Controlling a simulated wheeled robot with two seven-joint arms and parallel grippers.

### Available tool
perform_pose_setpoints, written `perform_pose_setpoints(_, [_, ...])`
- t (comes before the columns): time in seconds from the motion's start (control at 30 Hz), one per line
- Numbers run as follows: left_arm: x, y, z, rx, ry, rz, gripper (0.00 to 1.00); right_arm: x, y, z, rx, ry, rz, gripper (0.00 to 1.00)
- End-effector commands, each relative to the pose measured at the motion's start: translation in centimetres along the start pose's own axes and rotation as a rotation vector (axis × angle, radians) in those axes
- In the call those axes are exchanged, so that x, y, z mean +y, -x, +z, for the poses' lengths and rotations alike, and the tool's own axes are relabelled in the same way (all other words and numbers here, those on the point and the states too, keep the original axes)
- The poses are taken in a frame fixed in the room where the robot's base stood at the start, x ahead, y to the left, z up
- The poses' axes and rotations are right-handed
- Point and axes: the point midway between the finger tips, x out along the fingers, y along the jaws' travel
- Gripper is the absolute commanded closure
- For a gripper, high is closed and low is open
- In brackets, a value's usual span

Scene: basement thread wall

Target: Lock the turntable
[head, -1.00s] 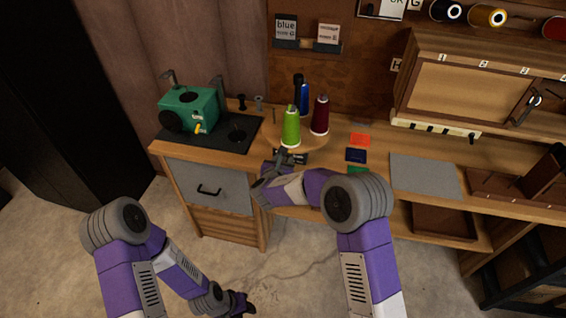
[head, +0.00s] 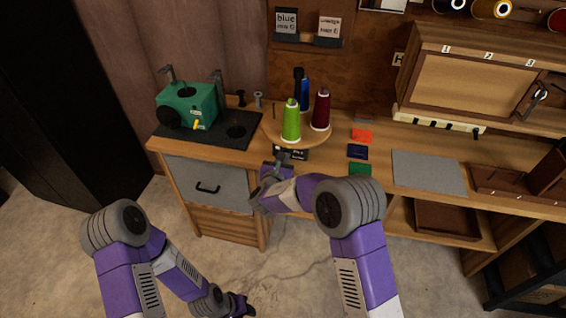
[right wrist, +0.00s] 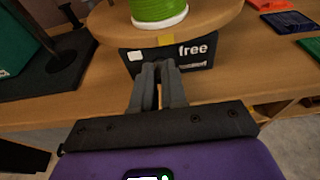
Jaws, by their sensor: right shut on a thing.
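The turntable is a round wooden disc (head: 270,127) on the bench; its front edge also shows in the right wrist view (right wrist: 100,25). It carries a green cone (head: 291,122), a maroon cone (head: 321,110), a blue cone (head: 304,94) and a black one. Under its front edge sits a black lock block (right wrist: 196,62) with a white square and the word "free".
A green machine (head: 187,105) on a dark mat (head: 222,140) stands left of the turntable. Coloured cards (head: 358,151) and a grey mat (head: 428,172) lie to the right. A grey drawer front (head: 207,184) is below the bench's left end.

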Motion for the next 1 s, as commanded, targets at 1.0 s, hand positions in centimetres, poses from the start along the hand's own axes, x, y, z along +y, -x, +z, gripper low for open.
perform_pose_setpoints(1.0, [-0.2,-0.5,0.0,0.0,0.0,0.0,0.62,0.0,-0.3,-2.3,-0.464,0.0,0.001,1.0])
